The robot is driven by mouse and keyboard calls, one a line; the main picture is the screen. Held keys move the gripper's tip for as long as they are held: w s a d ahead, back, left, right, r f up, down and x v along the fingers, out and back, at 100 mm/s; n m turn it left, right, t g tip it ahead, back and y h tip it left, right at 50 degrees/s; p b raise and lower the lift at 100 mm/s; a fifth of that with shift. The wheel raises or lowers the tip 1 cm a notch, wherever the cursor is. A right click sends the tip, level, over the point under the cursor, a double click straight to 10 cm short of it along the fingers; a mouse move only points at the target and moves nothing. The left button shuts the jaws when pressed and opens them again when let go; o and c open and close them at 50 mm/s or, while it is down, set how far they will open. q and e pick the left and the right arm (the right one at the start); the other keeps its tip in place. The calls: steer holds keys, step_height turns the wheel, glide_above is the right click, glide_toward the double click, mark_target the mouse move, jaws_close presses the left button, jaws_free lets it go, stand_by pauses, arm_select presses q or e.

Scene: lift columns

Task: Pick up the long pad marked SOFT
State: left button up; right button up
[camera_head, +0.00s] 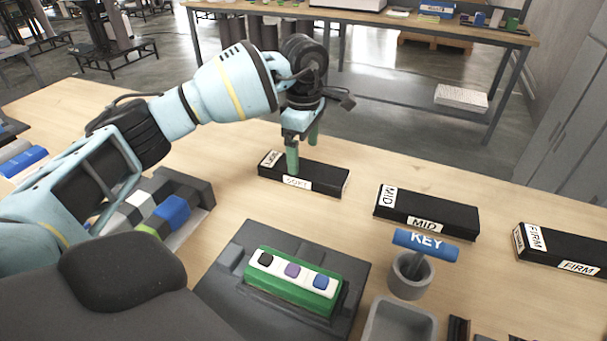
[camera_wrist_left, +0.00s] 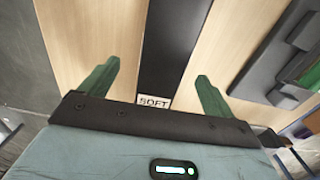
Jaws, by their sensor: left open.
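The long black pad marked SOFT (camera_head: 325,178) lies on the wooden table, with white labels on its end and front side. In the left wrist view the pad (camera_wrist_left: 172,50) runs between my two green fingers, its SOFT label close to the gripper body. My left gripper (camera_head: 303,150) points down at the pad, one finger in front of it and one behind in the picture. The fingers (camera_wrist_left: 155,85) are open and stand apart from the pad's sides in the wrist view. Whether the fingertips reach the table is unclear. My right gripper is not in view.
Black pads marked MID (camera_head: 428,212) and FIRM (camera_head: 565,250) lie to the right. A blue KEY piece (camera_head: 426,245) stands in a grey cup (camera_head: 408,280). A green block with coloured buttons (camera_head: 290,285) sits on a dark tray (camera_head: 222,287). Bare table separates the pads.

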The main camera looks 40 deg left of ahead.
mark_target(303, 167)
arm_select(q)
steer(key=shift+s+d+f, duration=0.1)
steer(key=shift+s+f, duration=0.05)
steer(key=shift+f, duration=1.2)
steer(key=shift+s+d+f, duration=0.1)
steer(key=shift+f, duration=1.25)
steer(key=c, duration=1.4)
